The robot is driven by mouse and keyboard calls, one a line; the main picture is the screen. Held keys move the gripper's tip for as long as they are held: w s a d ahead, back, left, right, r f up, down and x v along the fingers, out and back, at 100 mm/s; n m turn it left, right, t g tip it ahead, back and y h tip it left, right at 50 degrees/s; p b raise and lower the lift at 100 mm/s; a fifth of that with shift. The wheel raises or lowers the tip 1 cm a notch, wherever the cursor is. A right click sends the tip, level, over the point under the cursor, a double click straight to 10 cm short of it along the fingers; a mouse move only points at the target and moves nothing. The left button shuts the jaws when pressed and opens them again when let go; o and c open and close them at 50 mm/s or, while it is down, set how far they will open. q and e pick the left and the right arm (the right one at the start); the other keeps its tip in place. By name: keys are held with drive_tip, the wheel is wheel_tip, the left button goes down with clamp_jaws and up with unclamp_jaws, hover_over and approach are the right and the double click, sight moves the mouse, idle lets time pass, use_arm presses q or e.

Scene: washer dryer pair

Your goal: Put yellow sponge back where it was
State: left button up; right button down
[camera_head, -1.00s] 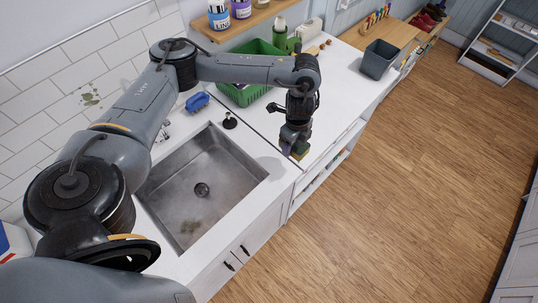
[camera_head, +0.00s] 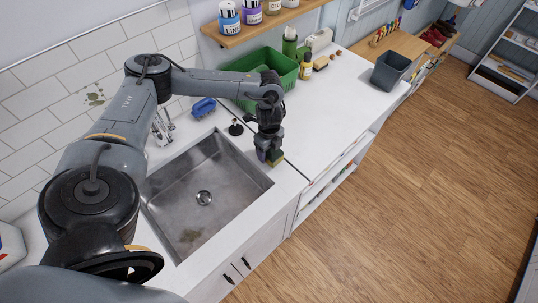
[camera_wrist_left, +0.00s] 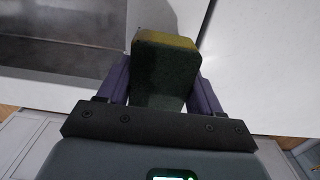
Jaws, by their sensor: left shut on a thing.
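The yellow sponge (camera_head: 276,159) has a dark green side. My left gripper (camera_head: 268,155) is shut on it, just right of the sink's right rim, above or at the white counter; I cannot tell if the sponge touches the counter. In the left wrist view the sponge (camera_wrist_left: 165,65) sits between the two purple fingers of my left gripper (camera_wrist_left: 163,80), green face toward the camera and yellow along the far edge. My right gripper is not in view.
The steel sink (camera_head: 185,215) is empty but stained. A black stopper (camera_head: 236,127) and a blue brush (camera_head: 203,107) lie behind it. A green basket (camera_head: 240,95), bottles and a grey bin (camera_head: 390,70) stand farther back. The white counter (camera_head: 335,110) right of the arm is clear.

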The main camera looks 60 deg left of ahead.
sight(269, 155)
use_arm(q)
drive_tip(key=shift+f, duration=1.55)
drive_tip(key=shift+f, duration=0.15)
drive_tip(key=o, duration=0.9)
